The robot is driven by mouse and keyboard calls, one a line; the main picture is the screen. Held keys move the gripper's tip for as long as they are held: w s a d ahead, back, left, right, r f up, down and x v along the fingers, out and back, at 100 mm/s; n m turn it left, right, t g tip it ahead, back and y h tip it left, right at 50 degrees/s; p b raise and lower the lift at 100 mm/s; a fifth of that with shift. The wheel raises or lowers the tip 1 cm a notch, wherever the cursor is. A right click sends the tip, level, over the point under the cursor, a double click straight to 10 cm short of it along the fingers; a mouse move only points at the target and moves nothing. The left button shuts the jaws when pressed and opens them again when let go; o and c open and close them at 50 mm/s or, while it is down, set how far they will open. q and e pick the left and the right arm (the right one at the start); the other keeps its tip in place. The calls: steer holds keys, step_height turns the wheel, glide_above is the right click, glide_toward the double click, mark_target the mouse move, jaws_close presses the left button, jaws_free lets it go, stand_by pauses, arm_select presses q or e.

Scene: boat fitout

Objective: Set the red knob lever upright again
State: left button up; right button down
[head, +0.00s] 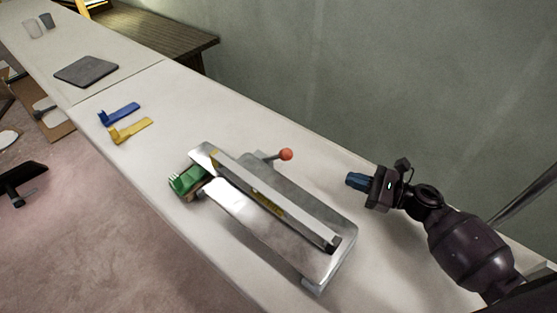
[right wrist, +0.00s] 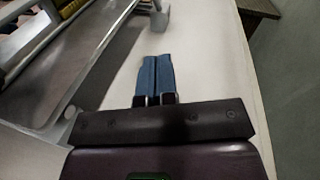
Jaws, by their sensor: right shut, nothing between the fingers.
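The red knob (head: 286,154) sits at the end of a short grey lever (head: 270,157) on the far side of a metal fixture (head: 322,272). The lever leans over to the right, close to level, with the knob out over the white bench. My right gripper (head: 350,180) is to the right of the knob, apart from it, with its blue fingers shut and empty. In the right wrist view the shut fingers (right wrist: 154,76) point along the bench, with part of the fixture (right wrist: 95,70) to their left; I cannot make out the red knob there. My left gripper is not in view.
A green block (head: 187,180) is at the fixture's left end. A blue piece (head: 120,113) and a yellow piece (head: 130,130) lie on the white bench (head: 165,95). A dark mat (head: 86,71) lies farther off. A wall stands behind the bench. The bench between gripper and knob is clear.

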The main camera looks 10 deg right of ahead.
steer(key=shift+w+a+f+n+g, duration=0.2)
steer(key=shift+f+n+g, duration=0.1)
steer(key=shift+n, duration=0.1)
steer(key=shift+w+a+r, duration=0.1)
steer(key=shift+w+a, duration=0.05)
steer(key=shift+a, duration=0.05)
glide_toward(275, 157)
arm_select(q)
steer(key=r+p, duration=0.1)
steer(key=p, duration=0.1)
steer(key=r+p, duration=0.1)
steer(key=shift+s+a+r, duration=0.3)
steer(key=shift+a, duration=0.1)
arm_select(e)
steer(key=shift+w+a+r, duration=0.4)
steer(key=shift+w+a, duration=0.15)
steer(key=shift+w+a+r, duration=0.4)
steer(key=shift+w+a, duration=0.15)
